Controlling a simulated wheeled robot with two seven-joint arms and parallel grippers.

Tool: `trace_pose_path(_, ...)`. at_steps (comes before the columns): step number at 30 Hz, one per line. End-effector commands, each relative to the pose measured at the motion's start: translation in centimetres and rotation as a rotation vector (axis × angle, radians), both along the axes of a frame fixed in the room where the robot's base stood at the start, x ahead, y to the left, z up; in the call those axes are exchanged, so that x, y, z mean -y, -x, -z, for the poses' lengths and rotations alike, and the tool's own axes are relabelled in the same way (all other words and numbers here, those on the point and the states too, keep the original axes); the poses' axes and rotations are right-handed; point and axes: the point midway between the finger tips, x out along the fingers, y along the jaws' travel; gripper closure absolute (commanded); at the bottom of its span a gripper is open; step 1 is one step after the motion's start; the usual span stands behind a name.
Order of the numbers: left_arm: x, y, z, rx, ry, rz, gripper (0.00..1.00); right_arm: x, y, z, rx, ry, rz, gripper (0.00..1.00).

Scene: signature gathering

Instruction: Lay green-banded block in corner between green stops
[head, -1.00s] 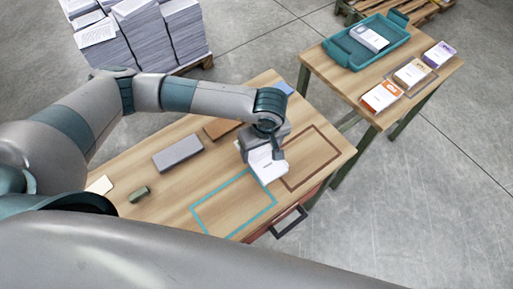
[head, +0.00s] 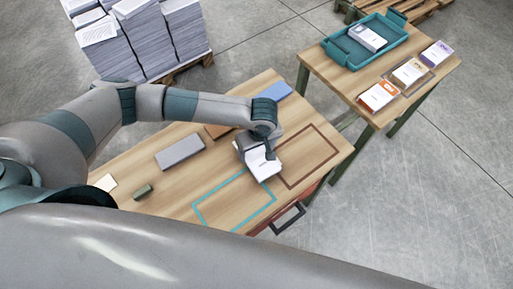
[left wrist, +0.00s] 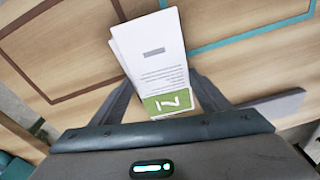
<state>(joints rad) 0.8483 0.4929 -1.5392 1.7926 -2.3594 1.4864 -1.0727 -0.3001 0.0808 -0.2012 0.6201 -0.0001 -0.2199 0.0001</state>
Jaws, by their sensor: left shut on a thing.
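My left gripper (head: 257,158) is over the near table between the teal outline (head: 203,221) and the brown outline (head: 331,146). It is shut on a white printed block with a green band (left wrist: 165,103), which also shows in the head view (head: 263,166). In the left wrist view the band lies at the gripper end, between the fingers, and the white pages reach away from it. I cannot tell whether the block touches the tabletop. No green corner stops can be made out clearly. My right gripper is not in view.
On the near table (head: 226,178) lie a grey block (head: 180,152), a small dark green block (head: 143,191), a cream card (head: 106,182) and a blue piece (head: 277,92). A second table holds a teal tray (head: 341,55) and several banded blocks. Paper stacks (head: 133,42) stand behind.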

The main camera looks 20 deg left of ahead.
Motion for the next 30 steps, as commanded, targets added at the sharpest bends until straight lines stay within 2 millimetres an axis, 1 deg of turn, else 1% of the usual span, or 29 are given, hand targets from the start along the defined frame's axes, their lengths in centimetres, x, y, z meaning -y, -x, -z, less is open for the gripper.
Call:
trace_pose_path(8,0.05,0.0,0.25,0.0,0.002,0.001,0.64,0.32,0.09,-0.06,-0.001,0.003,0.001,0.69)
trace_pose_path(13,0.03,-0.01,0.62,0.001,0.001,0.0,0.64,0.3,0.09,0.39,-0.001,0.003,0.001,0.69)
trace_pose_path(14,0.01,0.01,0.61,0.001,0.001,0.0,0.28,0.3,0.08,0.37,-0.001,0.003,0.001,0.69)
trace_pose_path(15,0.01,0.01,0.5,0.001,0.001,0.0,0.18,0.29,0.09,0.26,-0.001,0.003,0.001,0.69)
trace_pose_path(16,0.0,0.01,0.5,0.001,0.001,0.0,0.11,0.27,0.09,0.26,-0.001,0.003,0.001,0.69)
trace_pose_path(26,0.0,0.01,0.44,0.0,0.0,0.0,0.1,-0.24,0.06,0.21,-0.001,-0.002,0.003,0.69)
trace_pose_path(30,0.0,0.02,0.08,-0.001,0.001,0.0,0.1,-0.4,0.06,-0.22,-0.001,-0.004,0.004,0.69)
